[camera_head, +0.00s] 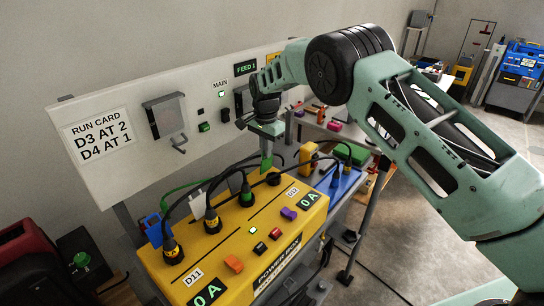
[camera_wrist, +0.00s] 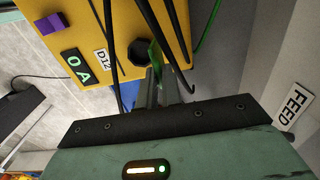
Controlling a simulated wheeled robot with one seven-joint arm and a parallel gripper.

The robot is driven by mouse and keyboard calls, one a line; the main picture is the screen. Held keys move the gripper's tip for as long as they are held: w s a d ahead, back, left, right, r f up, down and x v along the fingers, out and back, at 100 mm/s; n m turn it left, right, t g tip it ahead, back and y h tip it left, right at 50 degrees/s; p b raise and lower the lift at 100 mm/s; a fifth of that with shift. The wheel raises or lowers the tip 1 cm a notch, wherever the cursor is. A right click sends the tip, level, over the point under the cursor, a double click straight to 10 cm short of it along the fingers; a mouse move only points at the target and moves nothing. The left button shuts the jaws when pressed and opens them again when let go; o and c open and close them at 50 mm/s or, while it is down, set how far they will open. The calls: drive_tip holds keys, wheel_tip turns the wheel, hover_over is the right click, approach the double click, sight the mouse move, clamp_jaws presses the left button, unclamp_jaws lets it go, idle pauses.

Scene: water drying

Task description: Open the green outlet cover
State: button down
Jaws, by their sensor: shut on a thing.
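The green outlet cover (camera_head: 266,162) stands tilted up above the yellow power box (camera_head: 208,246), beside a dark round socket (camera_head: 273,179) near the D12 label. In the wrist view the cover (camera_wrist: 154,54) shows nearly edge-on next to the uncovered black socket (camera_wrist: 138,51). My gripper (camera_head: 267,143) is above the box and shut on the cover's upper part. In the wrist view its fingers (camera_wrist: 158,84) reach to the cover, partly crossed by black cables.
Black plugs and cables stand in the box's other sockets, close to my gripper. A white panel (camera_head: 88,103) with a run card rises behind. A blue box (camera_head: 345,182) with a green plug is at the right. A purple switch (camera_head: 289,213) and orange switch (camera_head: 233,264) sit in front.

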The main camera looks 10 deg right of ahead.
drive_tip(key=shift+w+a+f+b, duration=0.35)
drive_tip(key=shift+w+a+f, duration=0.15)
drive_tip(key=shift+w+a, duration=0.15)
drive_tip(key=shift+w+a+f+b, duration=0.35)
drive_tip(key=shift+w+a+f, duration=0.1)
drive_tip(key=shift+w+a, duration=0.15)
drive_tip(key=c, duration=1.6)
unclamp_jaws()
drive_tip(key=shift+f, duration=0.1)
drive_tip(key=shift+o, duration=0.2)
wheel_tip(320, 180, up, 19)
drive_tip(key=p, duration=0.2)
drive_tip(key=shift+w, duration=0.3)
drive_tip(key=shift+f, duration=0.1)
